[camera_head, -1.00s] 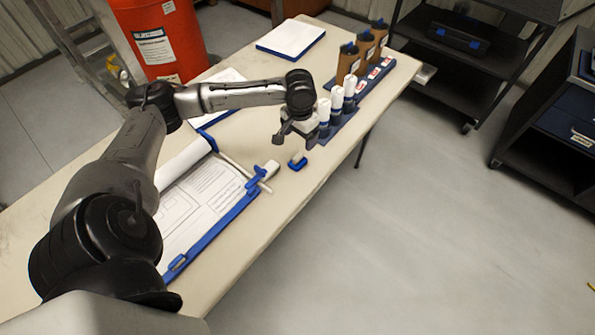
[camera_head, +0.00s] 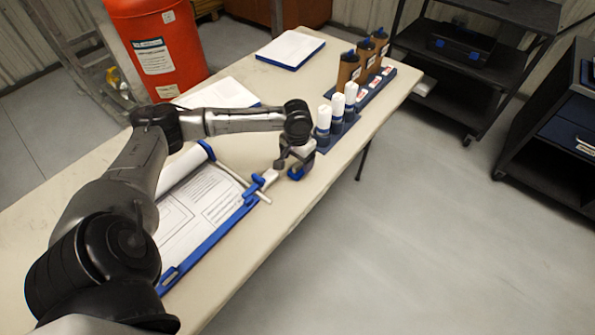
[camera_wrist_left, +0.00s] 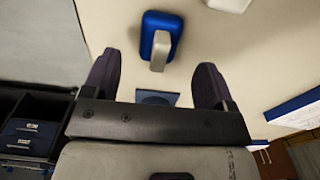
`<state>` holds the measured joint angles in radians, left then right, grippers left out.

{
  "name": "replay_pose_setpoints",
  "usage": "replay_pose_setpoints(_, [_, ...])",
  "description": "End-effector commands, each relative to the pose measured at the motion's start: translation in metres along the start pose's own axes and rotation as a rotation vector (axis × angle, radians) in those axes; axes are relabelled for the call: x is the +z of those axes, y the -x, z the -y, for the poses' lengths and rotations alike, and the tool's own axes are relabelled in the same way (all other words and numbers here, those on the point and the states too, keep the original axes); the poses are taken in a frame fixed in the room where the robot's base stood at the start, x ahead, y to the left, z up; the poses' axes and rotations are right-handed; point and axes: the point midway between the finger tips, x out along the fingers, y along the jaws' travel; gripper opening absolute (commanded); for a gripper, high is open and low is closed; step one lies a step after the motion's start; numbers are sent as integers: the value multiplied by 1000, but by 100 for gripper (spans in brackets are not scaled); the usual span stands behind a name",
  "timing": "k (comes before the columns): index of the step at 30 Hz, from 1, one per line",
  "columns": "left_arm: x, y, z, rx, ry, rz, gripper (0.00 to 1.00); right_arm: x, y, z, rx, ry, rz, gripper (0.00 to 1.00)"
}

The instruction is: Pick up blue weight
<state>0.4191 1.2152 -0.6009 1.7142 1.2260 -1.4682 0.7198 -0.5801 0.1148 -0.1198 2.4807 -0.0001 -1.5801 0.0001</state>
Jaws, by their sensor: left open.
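The blue weight (camera_head: 296,174) is a small blue block with a pale grey handle, sitting on the table near its front edge. My left gripper (camera_head: 291,162) is open above it and partly covers it in the head view. In the left wrist view the weight (camera_wrist_left: 162,22) lies just ahead of and between the two open fingers (camera_wrist_left: 158,64), with its grey handle toward me. Nothing is between the fingers, and they look apart from the weight. My right gripper is not in view.
A clipboard-like blue holder with papers (camera_head: 208,195) lies left of the weight, with a white-and-blue clamp (camera_head: 262,180) close by. Several white-capped bottles (camera_head: 337,104) and brown bottles (camera_head: 365,58) stand in a blue rack behind right.

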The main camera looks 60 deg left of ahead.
Motion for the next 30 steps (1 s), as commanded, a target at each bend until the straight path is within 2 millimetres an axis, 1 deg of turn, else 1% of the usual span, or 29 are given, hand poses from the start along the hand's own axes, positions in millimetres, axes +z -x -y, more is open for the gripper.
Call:
replay_pose_setpoints(1, [0,-7,0,0,0,1,79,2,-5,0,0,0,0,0])
replay_pose_setpoints(6, [0,-30,-1,0,0,3,79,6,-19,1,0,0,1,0])
replay_pose_setpoints(10, [0,-45,-1,0,0,1,79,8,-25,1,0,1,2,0])
replay_pose_setpoints(13, [0,-49,0,-1,-1,0,79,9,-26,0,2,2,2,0])
replay_pose_setpoints(19, [0,-48,0,-1,-1,0,78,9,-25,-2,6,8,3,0])
replay_pose_setpoints(30, [0,-48,0,-1,-1,0,42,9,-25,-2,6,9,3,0])
